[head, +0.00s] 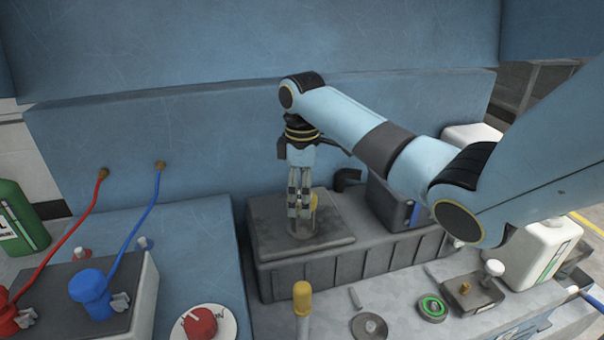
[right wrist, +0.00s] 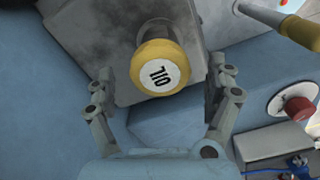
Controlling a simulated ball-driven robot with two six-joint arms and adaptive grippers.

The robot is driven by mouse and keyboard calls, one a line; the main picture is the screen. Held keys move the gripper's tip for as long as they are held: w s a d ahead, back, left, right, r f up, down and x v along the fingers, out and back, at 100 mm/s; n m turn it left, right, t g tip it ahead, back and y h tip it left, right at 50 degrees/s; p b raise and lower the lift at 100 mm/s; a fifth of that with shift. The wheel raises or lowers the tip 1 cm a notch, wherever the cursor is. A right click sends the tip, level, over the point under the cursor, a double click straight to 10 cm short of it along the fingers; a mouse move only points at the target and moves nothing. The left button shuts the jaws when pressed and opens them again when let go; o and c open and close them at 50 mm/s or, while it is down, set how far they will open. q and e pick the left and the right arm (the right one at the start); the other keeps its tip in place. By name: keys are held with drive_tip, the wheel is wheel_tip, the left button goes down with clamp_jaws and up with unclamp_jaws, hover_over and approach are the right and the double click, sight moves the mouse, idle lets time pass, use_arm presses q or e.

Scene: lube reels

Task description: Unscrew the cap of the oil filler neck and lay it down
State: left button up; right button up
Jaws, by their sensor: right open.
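The oil filler cap (right wrist: 160,68) is yellow with a white face marked OIL, upside down in the right wrist view. It sits on the filler neck of the grey engine block; in the head view a strip of the cap (head: 314,200) shows beside my fingers. My right gripper (head: 299,209) points down over the block. Its fingers are open, one to each side of the cap in the wrist view, apart from it. Most of the neck is hidden under the cap. My left gripper is not in view.
A yellow-topped dipstick (head: 302,297) stands in front of the block. A black bent pipe (head: 347,178) is behind right. A battery with a blue terminal cover (head: 90,286) and a red knob (head: 200,321) are left. Small parts, including a green-rimmed disc (head: 432,307), lie on the right ledge.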

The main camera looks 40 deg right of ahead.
drive_tip(key=shift+f, duration=0.65)
drive_tip(key=c, duration=1.2)
drive_tip(key=shift+r+n+p, duration=0.2)
drive_tip(key=shift+n+p, duration=0.5)
drive_tip(key=shift+n, duration=0.5)
drive_tip(key=shift+c, duration=0.2)
drive_tip(key=shift+n, duration=0.7)
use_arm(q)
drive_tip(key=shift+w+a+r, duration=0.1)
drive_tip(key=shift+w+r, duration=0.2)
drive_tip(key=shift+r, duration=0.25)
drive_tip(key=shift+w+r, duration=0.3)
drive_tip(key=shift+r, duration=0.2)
use_arm(e)
drive_tip(key=shift+f+n, duration=0.2)
drive_tip(key=shift+n, duration=0.5)
use_arm(q)
drive_tip(key=shift+p, duration=0.3)
